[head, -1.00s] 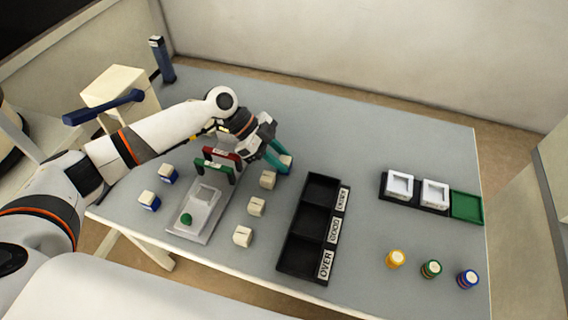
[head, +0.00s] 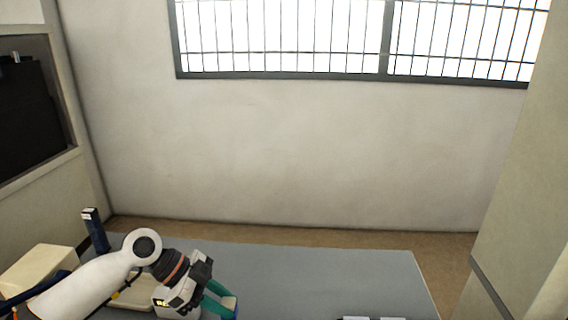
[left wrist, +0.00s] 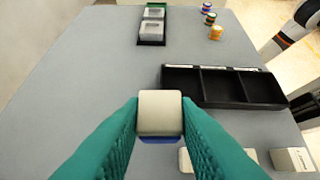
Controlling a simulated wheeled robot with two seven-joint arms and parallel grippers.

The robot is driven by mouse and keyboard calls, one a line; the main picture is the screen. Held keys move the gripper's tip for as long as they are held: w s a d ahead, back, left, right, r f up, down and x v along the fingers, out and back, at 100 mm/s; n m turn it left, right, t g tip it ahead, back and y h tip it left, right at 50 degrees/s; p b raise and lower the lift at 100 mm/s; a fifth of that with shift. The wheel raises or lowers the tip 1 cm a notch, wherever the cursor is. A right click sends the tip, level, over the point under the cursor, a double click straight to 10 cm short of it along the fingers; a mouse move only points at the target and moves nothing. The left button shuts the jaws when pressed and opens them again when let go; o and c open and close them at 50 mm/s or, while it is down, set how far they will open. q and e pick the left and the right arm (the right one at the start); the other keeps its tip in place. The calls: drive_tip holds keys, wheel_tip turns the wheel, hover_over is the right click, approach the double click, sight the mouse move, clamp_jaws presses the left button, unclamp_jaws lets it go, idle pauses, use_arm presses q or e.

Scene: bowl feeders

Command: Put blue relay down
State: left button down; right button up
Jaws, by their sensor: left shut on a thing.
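The blue relay (left wrist: 160,113), a cream block with a blue base, sits between the teal fingers of my left gripper (left wrist: 160,122) in the left wrist view. The fingers are shut on its two sides. In the head view my left gripper (head: 222,298) is at the bottom edge, and the relay (head: 231,302) shows partly at its fingertips. I cannot tell whether its base touches the table. My right gripper is in neither view.
A black tray (left wrist: 200,101) with three empty compartments lies beyond the relay. Cream blocks (left wrist: 291,159) stand at lower right. A black holder (left wrist: 151,43) with white trays and several coloured cylinders (left wrist: 216,33) are farther off. The grey table (left wrist: 85,85) is clear at left.

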use_arm(q)
drive_tip(key=s+a+r+n+t+y+p, duration=0.2)
drive_tip(key=r+n+t+y+p, duration=0.1)
drive_tip(key=n, duration=0.6)
drive_tip(key=s+a+r+n+t+y+p, duration=0.2)
drive_tip(key=r+n+t+y, duration=0.3)
drive_tip(key=n, duration=0.3)
drive_tip(key=shift+s+a+n+t+y+p, duration=0.15)
drive_tip(key=shift+s+n+t+y+p, duration=0.3)
drive_tip(key=shift+p, duration=0.25)
drive_tip(key=shift+a, duration=0.1)
drive_tip(key=shift+w, duration=0.1)
